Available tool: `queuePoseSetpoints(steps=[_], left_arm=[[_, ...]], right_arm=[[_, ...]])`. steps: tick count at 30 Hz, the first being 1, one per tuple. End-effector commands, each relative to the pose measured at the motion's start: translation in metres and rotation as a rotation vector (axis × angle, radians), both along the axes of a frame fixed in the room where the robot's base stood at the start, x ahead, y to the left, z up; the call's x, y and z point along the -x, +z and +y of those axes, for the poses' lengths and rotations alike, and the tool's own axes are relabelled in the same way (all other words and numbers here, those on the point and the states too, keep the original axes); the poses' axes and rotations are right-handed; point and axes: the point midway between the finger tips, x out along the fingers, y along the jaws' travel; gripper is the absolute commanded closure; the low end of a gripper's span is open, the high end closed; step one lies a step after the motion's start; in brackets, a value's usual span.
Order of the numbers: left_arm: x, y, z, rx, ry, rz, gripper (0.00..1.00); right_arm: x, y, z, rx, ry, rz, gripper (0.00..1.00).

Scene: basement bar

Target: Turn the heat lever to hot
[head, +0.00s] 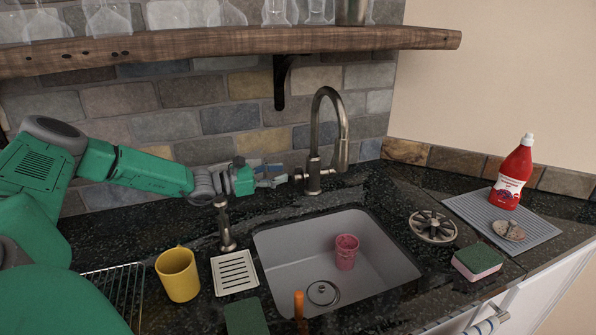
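A brushed-metal gooseneck faucet (343,152) stands behind the sink. A short metal heat lever (299,177) sticks out from the left side of its base. My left gripper (284,176) reaches in from the left at the height of the lever, with its fingertips just left of the lever's end. Its two fingers look apart, one above the other, with nothing seen between them. I cannot tell whether a fingertip touches the lever. Hot or cold marks are too small to make out. My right gripper is not in view.
A pink cup (346,252) stands in the grey sink (290,258). A metal dispenser (226,228) stands below my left wrist, near a yellow cup (178,275) and a white soap dish (234,272). A wooden shelf (230,44) with glassware hangs above. A red bottle (513,176) stands right.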

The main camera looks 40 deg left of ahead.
Motion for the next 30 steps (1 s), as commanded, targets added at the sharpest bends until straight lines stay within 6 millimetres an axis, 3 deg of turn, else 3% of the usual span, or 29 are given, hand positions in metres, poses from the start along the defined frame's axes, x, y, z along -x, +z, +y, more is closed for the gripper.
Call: queuePoseSetpoints(steps=[3, 9, 21, 22, 24, 30], left_arm=[[-0.021, 0.0, -0.012, -0.002, -0.004, 0.001, 0.72], [-0.044, 0.0, -0.023, 0.0, 0.0, 0.001, 0.72], [-0.051, 0.0, -0.026, 0.0, 0.0, 0.0, 0.72], [-0.051, 0.0, -0.026, 0.0, 0.0, 0.0, 0.76], [-0.051, 0.0, -0.026, 0.0, 0.0, 0.0, 1.0], [-0.052, 0.0, -0.026, -0.001, 0.001, -0.001, 1.0]], right_arm=[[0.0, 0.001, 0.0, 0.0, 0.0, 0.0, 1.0], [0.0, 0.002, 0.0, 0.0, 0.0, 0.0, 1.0], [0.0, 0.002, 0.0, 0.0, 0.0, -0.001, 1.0], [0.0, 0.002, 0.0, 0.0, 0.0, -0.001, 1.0], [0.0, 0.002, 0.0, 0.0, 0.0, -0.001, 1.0], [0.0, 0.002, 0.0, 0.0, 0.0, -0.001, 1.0]])
